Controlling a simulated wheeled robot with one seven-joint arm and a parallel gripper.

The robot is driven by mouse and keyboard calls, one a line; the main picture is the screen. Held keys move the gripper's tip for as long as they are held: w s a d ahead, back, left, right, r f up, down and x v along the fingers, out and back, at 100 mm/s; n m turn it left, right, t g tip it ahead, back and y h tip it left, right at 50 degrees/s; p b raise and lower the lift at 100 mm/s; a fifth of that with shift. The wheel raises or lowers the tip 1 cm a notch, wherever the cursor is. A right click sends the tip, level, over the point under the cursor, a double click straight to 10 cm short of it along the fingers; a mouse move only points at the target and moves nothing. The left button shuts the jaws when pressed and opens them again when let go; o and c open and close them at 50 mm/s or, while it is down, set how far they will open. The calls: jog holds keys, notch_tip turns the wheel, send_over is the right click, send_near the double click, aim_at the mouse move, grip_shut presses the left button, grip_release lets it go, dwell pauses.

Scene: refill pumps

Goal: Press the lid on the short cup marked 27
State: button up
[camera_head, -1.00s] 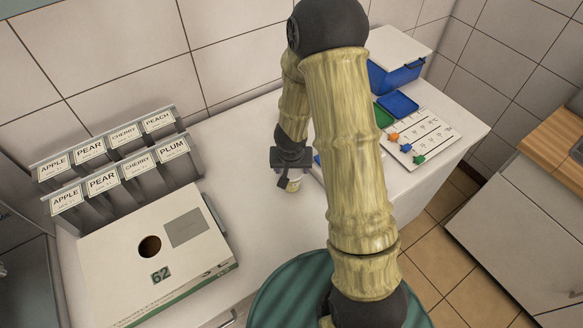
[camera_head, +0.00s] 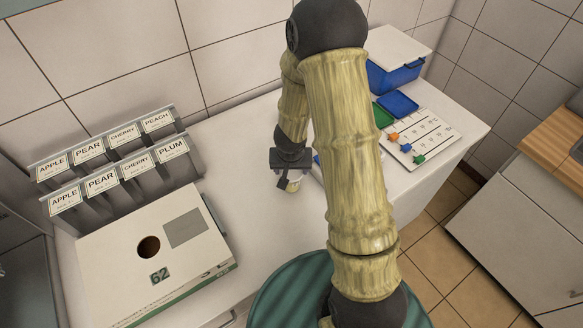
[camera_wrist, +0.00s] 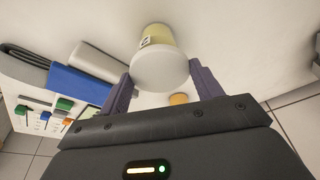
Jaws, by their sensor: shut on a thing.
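A white round lid (camera_wrist: 160,72) lies between the two fingers of my gripper (camera_wrist: 160,88) in the wrist view, and the gripper is shut on it. A pale yellow cup (camera_wrist: 159,34) with a dark mark shows just beyond the lid, lined up with it; the number cannot be fully read. Lid and cup look close together, but I cannot tell whether the lid is seated. In the head view my gripper (camera_head: 291,170) points down at the worktop, with a small yellowish cup (camera_head: 293,185) at its fingertips.
A white box marked 62 (camera_head: 115,285) with a round hole stands at the left, before labelled fruit racks (camera_head: 110,165). At the right are blue bins (camera_head: 395,75) and a board with coloured sliders (camera_head: 428,137). A small orange thing (camera_wrist: 178,99) shows near the fingers.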

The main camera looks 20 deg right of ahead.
jog(key=shift+f+b, duration=0.35)
jog(key=shift+f, duration=0.1)
dwell(0.5)
jog(key=o, duration=1)
jog(key=shift+r, duration=0.1)
jog(key=p+v, duration=1.1)
jog(key=v, duration=0.6)
jog(key=shift+s+a+p, duration=0.1)
jog(key=shift+p, duration=0.2)
jog(key=shift+r, duration=0.15)
notch_tip(320, 180, up, 6)
jog(key=p, duration=0.6)
